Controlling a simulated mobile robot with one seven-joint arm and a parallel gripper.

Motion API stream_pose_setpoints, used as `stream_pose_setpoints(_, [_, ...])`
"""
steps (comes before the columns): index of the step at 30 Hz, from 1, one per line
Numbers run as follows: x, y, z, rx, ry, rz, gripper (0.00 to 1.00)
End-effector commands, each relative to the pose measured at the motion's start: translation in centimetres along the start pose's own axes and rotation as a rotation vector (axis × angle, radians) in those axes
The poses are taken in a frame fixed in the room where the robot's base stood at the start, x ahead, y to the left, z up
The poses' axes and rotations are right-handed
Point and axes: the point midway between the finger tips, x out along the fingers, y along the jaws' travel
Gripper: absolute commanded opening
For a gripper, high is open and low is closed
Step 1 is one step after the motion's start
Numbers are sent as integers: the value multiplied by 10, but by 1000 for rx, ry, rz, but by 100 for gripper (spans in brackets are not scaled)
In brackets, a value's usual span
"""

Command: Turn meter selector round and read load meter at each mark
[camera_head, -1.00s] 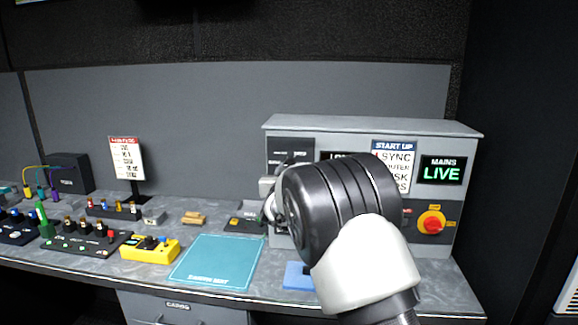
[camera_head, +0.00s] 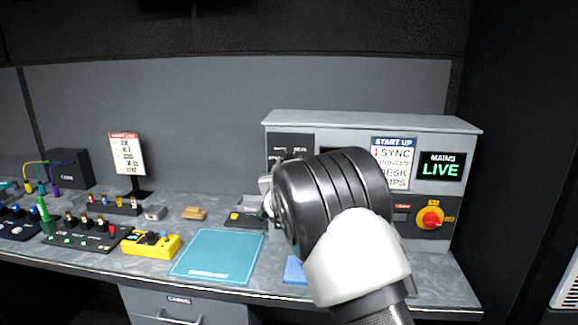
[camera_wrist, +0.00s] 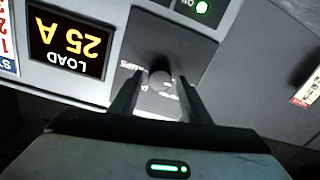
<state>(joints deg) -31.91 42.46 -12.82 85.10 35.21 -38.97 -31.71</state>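The meter selector is a dark round knob (camera_wrist: 160,78) on a dark plate (camera_wrist: 155,104) in the wrist view, which sees the panel upside down. My gripper (camera_wrist: 160,82) is at the knob, one finger on each side, with a gap showing between knob and fingers. Its grip on the knob looks open. The load meter (camera_wrist: 71,41) reads 25 A in amber. In the head view the selector plate (camera_head: 291,146) shows at the cabinet's upper left, but my arm hides the gripper, the knob and most of the load meter.
The grey cabinet (camera_head: 380,122) also carries a START UP card (camera_head: 393,164), a MAINS LIVE display (camera_head: 440,167) and a red rotary switch (camera_head: 431,218) on yellow. A teal mat (camera_head: 217,257), a yellow box (camera_head: 151,244) and several small control boxes lie on the bench to the left.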

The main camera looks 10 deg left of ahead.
Motion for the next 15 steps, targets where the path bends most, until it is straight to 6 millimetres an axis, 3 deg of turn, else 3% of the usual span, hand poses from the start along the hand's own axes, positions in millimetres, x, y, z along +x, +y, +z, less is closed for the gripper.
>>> stream_pose_setpoints(10, [-1,0,0,2,-1,0,49])
stream_pose_setpoints(15, [-19,-1,0,2,-1,-1,49])
